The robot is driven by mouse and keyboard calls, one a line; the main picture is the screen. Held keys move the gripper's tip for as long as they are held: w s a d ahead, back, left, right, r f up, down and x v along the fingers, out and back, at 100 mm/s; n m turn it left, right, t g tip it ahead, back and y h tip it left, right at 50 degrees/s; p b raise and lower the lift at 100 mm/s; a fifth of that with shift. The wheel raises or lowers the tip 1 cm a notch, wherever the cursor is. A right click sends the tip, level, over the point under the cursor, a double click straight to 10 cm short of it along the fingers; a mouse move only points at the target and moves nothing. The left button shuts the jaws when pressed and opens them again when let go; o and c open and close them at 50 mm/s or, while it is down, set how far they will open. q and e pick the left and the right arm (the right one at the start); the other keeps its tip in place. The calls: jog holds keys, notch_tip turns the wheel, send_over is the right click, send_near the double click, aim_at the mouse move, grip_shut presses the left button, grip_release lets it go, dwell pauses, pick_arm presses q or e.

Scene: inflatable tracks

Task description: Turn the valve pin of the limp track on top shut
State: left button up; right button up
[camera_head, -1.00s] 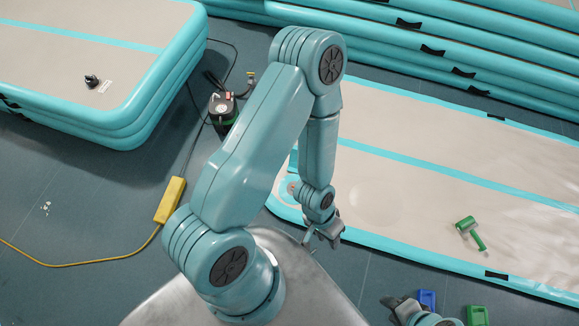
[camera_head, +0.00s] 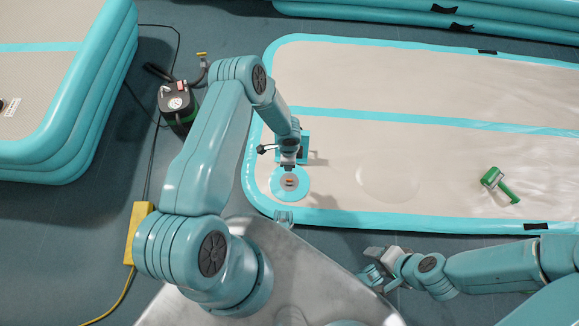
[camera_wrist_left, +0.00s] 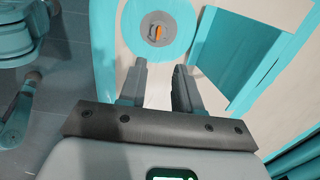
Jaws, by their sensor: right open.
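The limp track (camera_head: 430,95) lies flat, pale with teal borders. Its round valve (camera_head: 276,190) sits in a teal ring near the left end; a small orange pin (camera_head: 290,183) shows in its middle. In the left wrist view the pin (camera_wrist_left: 158,33) sits in a grey disc, just beyond the fingertips. My left gripper (camera_wrist_left: 160,68) is open, its two fingers apart with nothing between them. In the head view the left gripper (camera_head: 289,164) hangs close above the valve. My right gripper (camera_head: 372,278) is open and empty in front of the track's near edge.
A green-handled roller (camera_head: 505,192) lies on the track's right part. A dark pump (camera_head: 177,105) and a yellow block (camera_head: 137,230) with cable stand on the floor at left. Thick stacked tracks (camera_head: 70,130) lie at upper left, more (camera_head: 440,20) at the back.

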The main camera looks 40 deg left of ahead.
pick_arm(q)
jog(key=f+b, duration=0.6)
jog(key=f, duration=0.8)
jog(key=shift+d+f, duration=0.15)
jog(key=shift+d, duration=0.05)
jog(key=shift+f+b, duration=0.3)
jog(key=shift+f, duration=0.2)
jog(key=shift+a, duration=0.1)
grip_shut()
